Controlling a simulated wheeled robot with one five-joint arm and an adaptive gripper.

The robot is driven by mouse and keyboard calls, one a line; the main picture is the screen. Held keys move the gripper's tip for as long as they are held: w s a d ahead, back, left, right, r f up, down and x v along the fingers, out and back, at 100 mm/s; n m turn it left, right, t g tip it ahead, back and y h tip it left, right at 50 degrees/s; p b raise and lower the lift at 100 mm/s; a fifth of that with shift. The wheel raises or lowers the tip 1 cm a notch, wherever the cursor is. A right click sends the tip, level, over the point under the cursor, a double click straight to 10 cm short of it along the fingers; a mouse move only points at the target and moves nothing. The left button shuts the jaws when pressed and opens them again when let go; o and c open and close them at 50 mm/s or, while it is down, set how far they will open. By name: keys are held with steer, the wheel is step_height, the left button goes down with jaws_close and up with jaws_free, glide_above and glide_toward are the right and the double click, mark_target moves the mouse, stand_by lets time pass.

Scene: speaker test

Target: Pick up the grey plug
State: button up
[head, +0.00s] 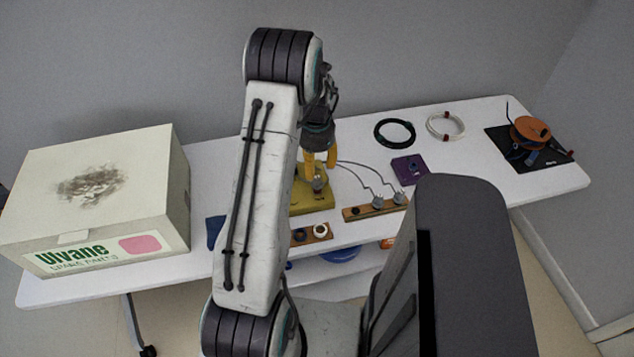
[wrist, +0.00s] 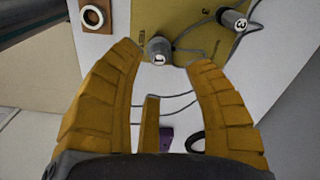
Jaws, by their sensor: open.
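My gripper (head: 320,166) hangs over the olive box (head: 312,203) in the head view, its yellow fingers pointing down. In the wrist view my gripper (wrist: 165,56) is open. A grey plug marked 1 (wrist: 159,47) shows between its fingertips, with no clear contact, against the olive panel (wrist: 185,18). A second grey plug marked 3 (wrist: 232,20) shows to the right, outside the fingers. In the head view a grey plug (head: 318,185) sits on the olive box just below the fingers. Two more grey plugs (head: 378,202) (head: 400,198) with cables sit on a wooden strip.
A large carton (head: 95,190) fills the table's left. A wooden block with rings (head: 311,235) lies at the front. A purple piece (head: 408,170), black coil (head: 394,133), white coil (head: 445,125) and orange spool (head: 530,131) lie right. The white tabletop (head: 460,175) has bare room there.

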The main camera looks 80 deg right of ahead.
mark_target(317, 177)
steer(key=shift+s+f+p, duration=0.15)
steer(key=shift+f+p, duration=0.7)
steer(key=shift+f, duration=2.5)
steer(key=shift+c, duration=0.3)
jaws_close()
